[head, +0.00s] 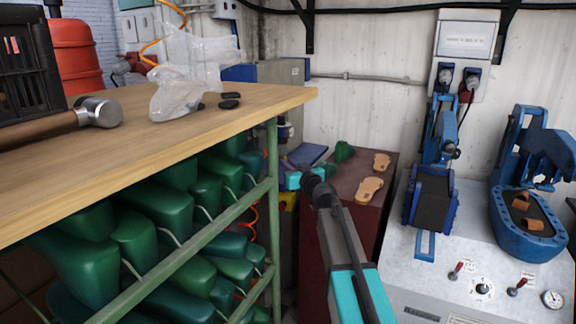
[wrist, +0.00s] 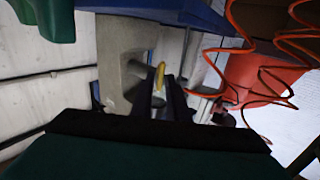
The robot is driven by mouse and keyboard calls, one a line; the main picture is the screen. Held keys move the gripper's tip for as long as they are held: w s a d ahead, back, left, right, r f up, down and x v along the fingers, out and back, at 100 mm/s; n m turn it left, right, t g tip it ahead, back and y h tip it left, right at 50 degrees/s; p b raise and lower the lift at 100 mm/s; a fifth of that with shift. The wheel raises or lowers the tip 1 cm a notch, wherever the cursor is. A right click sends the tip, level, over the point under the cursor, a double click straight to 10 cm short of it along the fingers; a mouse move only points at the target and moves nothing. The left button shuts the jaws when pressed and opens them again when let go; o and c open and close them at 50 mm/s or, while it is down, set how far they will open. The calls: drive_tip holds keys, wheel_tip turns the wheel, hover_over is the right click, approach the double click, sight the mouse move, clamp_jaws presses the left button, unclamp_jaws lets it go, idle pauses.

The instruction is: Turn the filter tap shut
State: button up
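A small yellow handle (wrist: 160,75), which looks like the filter tap, shows in the wrist view in front of a grey, block-like body (wrist: 122,62). My gripper (wrist: 161,84) has its two dark fingers apart, and the handle shows in the gap between their tips. Whether the fingers touch it, or how far beyond the tips it lies, I cannot tell. In the head view my arm reaches past the bench's green leg toward the back corner. There the fingertips and the yellow handle are hidden.
The wooden bench (head: 220,108) with green lasts (head: 150,225) below stands left of my arm. A dark red cabinet (head: 345,205) with sandal soles is close behind it. A press table (head: 450,290) stands right. Orange coiled hose (wrist: 245,70) hangs beside my gripper.

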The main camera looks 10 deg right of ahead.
clamp_jaws()
drive_tip(key=shift+m+b, duration=0.3)
drive_tip(key=shift+m, duration=0.1)
drive_tip(key=m, duration=1.1)
drive_tip(key=m+b, duration=0.1)
drive_tip(key=m, duration=0.5)
drive_tip(key=shift+d+f, duration=0.25)
idle(0.4)
drive_tip(key=shift+o, duration=1.9)
unclamp_jaws()
